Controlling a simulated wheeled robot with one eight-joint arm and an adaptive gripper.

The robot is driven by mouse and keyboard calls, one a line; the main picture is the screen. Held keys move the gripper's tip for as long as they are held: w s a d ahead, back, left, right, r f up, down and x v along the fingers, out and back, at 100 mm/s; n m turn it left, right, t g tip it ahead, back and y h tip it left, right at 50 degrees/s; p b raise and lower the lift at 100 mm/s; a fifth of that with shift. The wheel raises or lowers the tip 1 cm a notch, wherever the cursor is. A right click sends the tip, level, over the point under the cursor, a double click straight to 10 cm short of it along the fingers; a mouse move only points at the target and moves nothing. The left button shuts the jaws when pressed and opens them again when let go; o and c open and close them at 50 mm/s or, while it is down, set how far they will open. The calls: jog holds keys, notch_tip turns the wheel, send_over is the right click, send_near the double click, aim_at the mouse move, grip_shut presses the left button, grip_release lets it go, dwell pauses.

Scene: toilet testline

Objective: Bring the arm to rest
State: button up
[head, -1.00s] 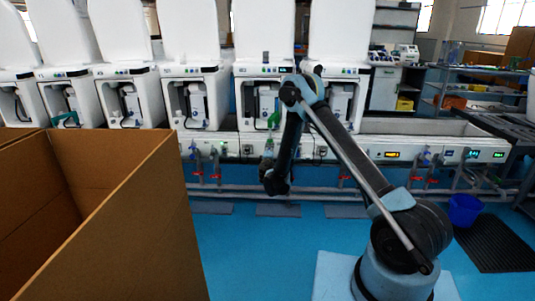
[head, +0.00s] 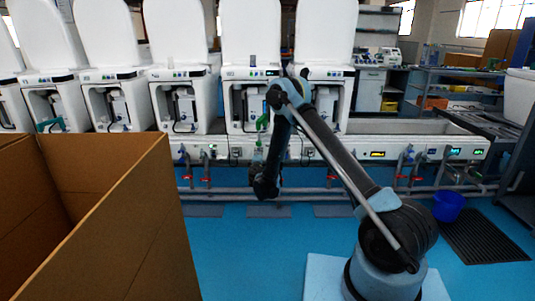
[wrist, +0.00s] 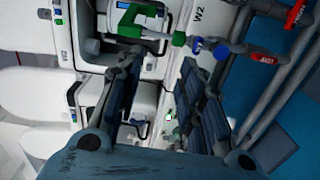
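My arm stands right of centre in the head view, bent, with the forearm hanging down. My gripper (head: 265,188) is at its lower end, in front of the white test line and above the blue floor. In the wrist view my gripper (wrist: 160,68) has its two dark fingers spread apart, and nothing is held between them. A green fitting (wrist: 130,22) with a blue valve lies beyond the fingertips. The green fitting also shows in the head view (head: 262,122), just above the gripper. Whether the fingers touch anything is not clear; they look apart from it.
White toilets (head: 183,98) with raised lids stand in a row on the test line (head: 350,150). A large open cardboard box (head: 110,230) is at the left front. A blue bucket (head: 447,206) and a black mat (head: 485,238) lie right. Blue floor between box and arm is clear.

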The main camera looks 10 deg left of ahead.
jog(key=w+d+r+m+g+h, duration=0.1)
jog(key=d+r+m+h, duration=0.2)
jog(key=d+r, duration=0.5)
jog(key=w+d+r+m+g+h, duration=0.1)
jog(key=d+r+m+h, duration=0.15)
jog(key=d+r, duration=0.65)
jog(key=s+d+r+m+g+h, duration=0.1)
jog(key=s+d+r+m+g, duration=0.1)
jog(key=s+d, duration=0.35)
jog(key=s+d+r+m+g+h, duration=0.1)
jog(key=s+d+r+m, duration=0.1)
jog(key=d, duration=0.7)
jog(key=s+d+r+m+g, duration=0.2)
jog(key=s+d, duration=0.1)
jog(key=d, duration=0.4)
jog(key=s+d+m+g, duration=0.2)
jog(key=s+d, duration=0.5)
jog(key=s, duration=0.4)
jog(key=s+d+m+g, duration=0.3)
jog(key=s+d, duration=0.3)
jog(key=s, duration=0.6)
jog(key=s+f+m+g+y, duration=0.1)
jog(key=s+f, duration=0.3)
jog(key=s, duration=0.7)
jog(key=s+f+m+g+y, duration=0.2)
jog(key=s+f, duration=0.3)
jog(key=s, duration=0.6)
jog(key=shift+s+a+y, duration=0.25)
jog(key=shift+s+y, duration=0.15)
jog(key=shift+y, duration=0.15)
